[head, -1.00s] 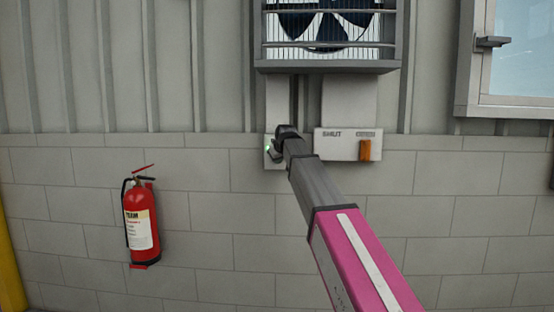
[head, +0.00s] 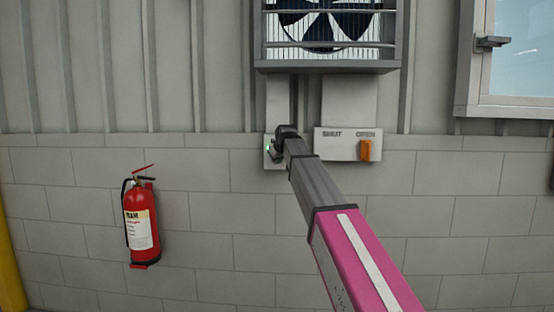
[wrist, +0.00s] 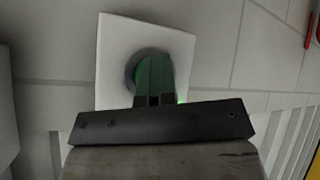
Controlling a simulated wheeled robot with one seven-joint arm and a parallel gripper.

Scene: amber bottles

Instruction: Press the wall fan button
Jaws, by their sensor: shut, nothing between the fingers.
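A pale square button plate (head: 268,162) is on the wall below the fan (head: 325,28). It also shows in the wrist view (wrist: 115,40), with a dark round button (wrist: 131,72) in its middle. My gripper (head: 273,151) is at the plate, its fingers shut and empty. In the wrist view the shut fingers (wrist: 155,72) are in front of the button and hide most of it. They look to be at or against it; contact cannot be told for certain. A green glow shows by the fingers and on the plate.
A wider panel with an orange switch (head: 366,150) is just right of the button plate. A red fire extinguisher (head: 141,222) hangs on the block wall at left. A window (head: 518,60) is at upper right. A yellow post (head: 10,260) stands at far left.

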